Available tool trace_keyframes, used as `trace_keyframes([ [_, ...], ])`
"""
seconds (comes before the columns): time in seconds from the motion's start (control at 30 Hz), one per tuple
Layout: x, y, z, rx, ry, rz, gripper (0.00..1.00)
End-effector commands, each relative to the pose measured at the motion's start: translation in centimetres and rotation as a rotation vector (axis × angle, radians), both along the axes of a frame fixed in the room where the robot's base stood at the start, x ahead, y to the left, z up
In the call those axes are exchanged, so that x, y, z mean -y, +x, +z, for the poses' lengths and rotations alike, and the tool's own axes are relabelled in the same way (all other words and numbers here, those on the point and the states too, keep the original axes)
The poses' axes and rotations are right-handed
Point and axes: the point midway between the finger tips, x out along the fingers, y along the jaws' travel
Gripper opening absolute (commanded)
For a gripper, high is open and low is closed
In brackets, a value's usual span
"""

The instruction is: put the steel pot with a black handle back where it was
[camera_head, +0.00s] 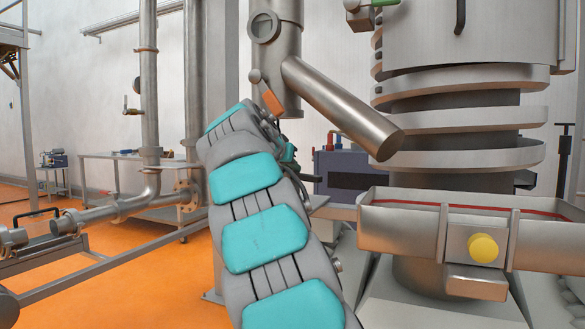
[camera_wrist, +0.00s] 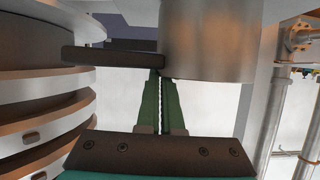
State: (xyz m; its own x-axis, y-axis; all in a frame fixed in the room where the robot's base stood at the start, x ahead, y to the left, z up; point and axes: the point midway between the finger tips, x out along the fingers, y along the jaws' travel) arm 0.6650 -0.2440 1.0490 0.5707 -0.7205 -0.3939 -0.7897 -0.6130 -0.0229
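The steel pot (camera_wrist: 210,40) fills the upper middle of the wrist view as a plain metal cylinder, cut off by the top edge. Its black handle (camera_wrist: 112,55) sticks out to the left from the rim. My gripper (camera_wrist: 160,76) has green fingers with only a thin gap between them. Their tips meet the pot where handle and wall join, and it looks shut on the pot there. The exact contact is hidden behind the handle. In the head view my arm hides the pot, and my gripper is not clearly visible.
The spiral conveyor (camera_head: 460,117) stands close on the right, above a steel trough (camera_head: 400,222) with a yellow knob. A slanted steel spout (camera_head: 340,105) hangs by my arm. A blue-grey box (camera_head: 345,165) stands behind. Pipes (camera_head: 150,90) and a table (camera_head: 105,157) are at left.

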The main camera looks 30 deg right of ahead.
Motion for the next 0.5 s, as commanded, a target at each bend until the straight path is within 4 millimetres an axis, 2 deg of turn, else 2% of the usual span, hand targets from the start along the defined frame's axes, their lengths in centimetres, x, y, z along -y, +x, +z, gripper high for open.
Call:
trace_keyframes([
  [0.37, 0.00, -0.04, -0.34, 0.001, 0.001, 0.000, 0.00],
  [0.5, -0.02, -0.03, -0.35, 0.001, 0.001, 0.000, 0.15],
])
